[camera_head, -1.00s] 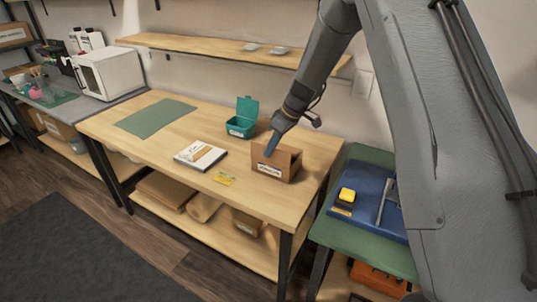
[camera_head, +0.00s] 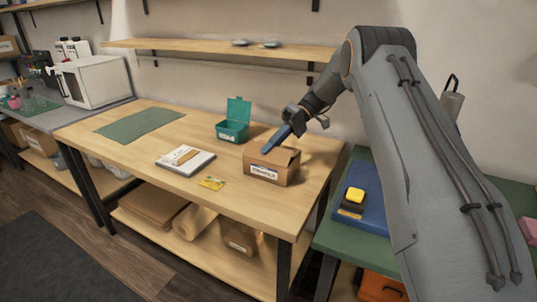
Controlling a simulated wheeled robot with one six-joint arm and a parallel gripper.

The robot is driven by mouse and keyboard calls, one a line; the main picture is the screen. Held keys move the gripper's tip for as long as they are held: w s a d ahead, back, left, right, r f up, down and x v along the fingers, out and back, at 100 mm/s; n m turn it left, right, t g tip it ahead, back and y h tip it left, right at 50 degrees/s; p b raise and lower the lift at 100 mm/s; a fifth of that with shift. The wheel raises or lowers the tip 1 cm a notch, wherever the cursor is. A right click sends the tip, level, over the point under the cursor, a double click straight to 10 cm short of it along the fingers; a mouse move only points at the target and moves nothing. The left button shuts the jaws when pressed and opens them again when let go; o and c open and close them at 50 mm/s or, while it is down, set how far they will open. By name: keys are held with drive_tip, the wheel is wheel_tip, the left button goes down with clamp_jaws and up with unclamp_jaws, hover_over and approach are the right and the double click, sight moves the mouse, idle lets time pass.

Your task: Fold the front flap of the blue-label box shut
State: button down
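The brown cardboard box (camera_head: 262,180) stands on the wooden workbench toward its right end. A white and blue label (camera_head: 263,172) is on its front face. A brown flap (camera_head: 262,156) lies nearly level along the front of the box top, and a dark gap shows toward the right of the top. My gripper (camera_head: 272,145), with blue fingers, slants down from the upper right with its tips at the box top. It looks empty. The fingers overlap as one shape, so their opening is hidden, and I cannot tell whether they touch the flap.
An open teal bin (camera_head: 233,130) stands just behind and left of the box. A green mat (camera_head: 140,123) lies farther left. A shelf (camera_head: 215,50) hangs above. The bench front (camera_head: 225,202) is clear.

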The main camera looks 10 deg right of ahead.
drive_tip(key=shift+w+f+g+y+b, duration=0.1)
drive_tip(key=shift+f+g+y+b, duration=0.15)
drive_tip(key=shift+b, duration=0.25)
drive_tip(key=c, duration=2)
unclamp_jaws()
drive_tip(key=shift+d+r, duration=0.1)
drive_tip(key=b+v, duration=0.1)
drive_tip(key=v, duration=0.5)
drive_tip(key=shift+w+d+b, duration=0.25)
drive_tip(key=shift+b, duration=0.05)
drive_tip(key=shift+w+d+r, duration=0.2)
drive_tip(key=shift+d+r, duration=0.15)
drive_tip(key=shift+d, duration=0.05)
